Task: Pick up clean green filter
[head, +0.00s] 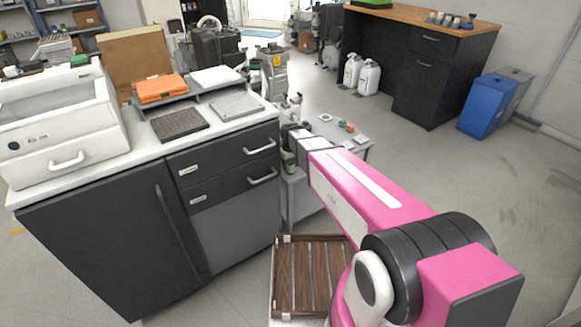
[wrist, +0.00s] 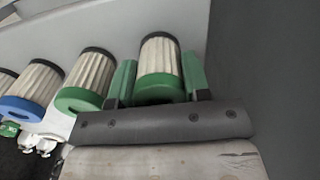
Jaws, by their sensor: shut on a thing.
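In the wrist view, a filter with a green end cap and pale pleated sides (wrist: 159,58) lies between the two green fingers of my gripper (wrist: 157,78). The fingers are shut on it, one on each side. A second green-capped filter (wrist: 82,80) lies just to the left, apart from the fingers. Farther left is a blue-capped filter (wrist: 32,88). The pleats of the filters look whitish. In the head view my gripper is small and mostly hidden beside the cabinet's right end, and the held filter cannot be made out clearly.
A grey side table (head: 356,143) with small items stands beyond my arm. The dark drawer cabinet (head: 100,240) stands close on the left. A brown slatted tray (head: 312,280) is low in front. The floor to the right is open. Small white fittings (wrist: 38,143) show at the wrist view's lower left.

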